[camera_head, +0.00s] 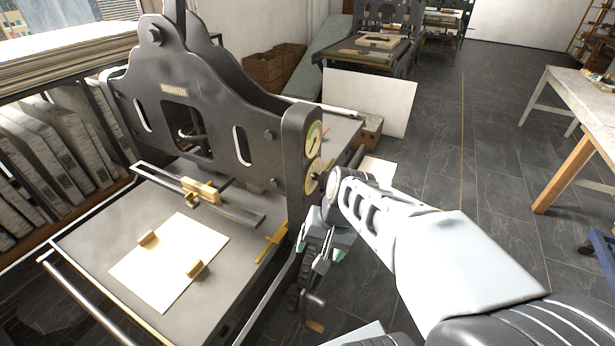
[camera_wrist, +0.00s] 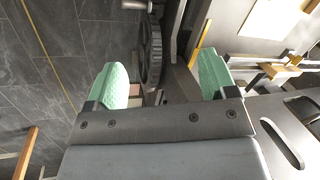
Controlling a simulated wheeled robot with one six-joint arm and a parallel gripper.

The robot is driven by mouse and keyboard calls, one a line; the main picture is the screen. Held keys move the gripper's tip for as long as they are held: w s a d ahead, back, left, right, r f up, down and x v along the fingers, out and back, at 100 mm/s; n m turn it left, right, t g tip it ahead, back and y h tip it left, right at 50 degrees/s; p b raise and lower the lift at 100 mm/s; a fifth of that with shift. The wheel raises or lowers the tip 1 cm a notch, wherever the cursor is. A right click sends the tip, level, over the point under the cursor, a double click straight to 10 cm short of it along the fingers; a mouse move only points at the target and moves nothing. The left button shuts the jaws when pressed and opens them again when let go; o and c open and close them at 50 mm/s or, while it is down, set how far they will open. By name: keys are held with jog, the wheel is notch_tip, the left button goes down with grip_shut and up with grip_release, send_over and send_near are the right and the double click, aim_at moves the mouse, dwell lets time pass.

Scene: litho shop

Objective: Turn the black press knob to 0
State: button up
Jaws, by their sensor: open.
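The black press (camera_head: 200,95) stands at left centre in the head view. Its end post carries a round gauge (camera_head: 314,138) with a green arc and, below it, a cream dial (camera_head: 311,183). A small black knob (camera_head: 318,176) seems to sit on that dial, partly hidden beside my wrist; its pointer and the dial's marks are too small to read. My gripper (camera_head: 321,246) is just below the dial, beside the post, pointing down. In the wrist view its two green fingers (camera_wrist: 162,82) are wide apart with nothing gripped. The knob does not show there.
A black gear wheel (camera_wrist: 152,52) and a crank handle (camera_head: 314,325) are close below my gripper. The press bed (camera_head: 95,235) holds a cream sheet (camera_head: 172,258).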

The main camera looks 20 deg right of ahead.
jog(key=shift+o, duration=0.2)
jog(key=w+m+y, duration=0.1)
jog(key=m, duration=0.1)
jog(key=w+d+m+y, duration=0.1)
jog(key=m+y, duration=0.1)
jog(key=w+m+y, duration=0.1)
jog(key=m, duration=0.1)
jog(key=shift+w+d+f+y+p, duration=0.25)
jog(key=shift+d+y+p, duration=0.1)
jog(key=shift+y+p, duration=0.05)
jog(key=m+t+y+p, duration=0.2)
jog(key=m+t+y, duration=0.3)
jog(key=m+t, duration=0.9)
send_near(328, 182)
jog(key=w+a, duration=0.2)
jog(key=w+a+r+m+g+p, duration=0.1)
jog(key=w+a, duration=0.2)
jog(key=w+a+r+m+p, duration=0.1)
jog(key=w+a, duration=0.1)
jog(key=w, duration=0.1)
jog(key=shift+w+a+g, duration=0.15)
jog(key=shift+a+g, duration=0.1)
jog(key=shift+g, duration=0.15)
jog(key=shift+h, duration=0.3)
jog(key=shift+c, duration=0.3)
jog(key=c, duration=0.9)
jog(key=shift+o, duration=0.2)
jog(key=shift+f, duration=0.1)
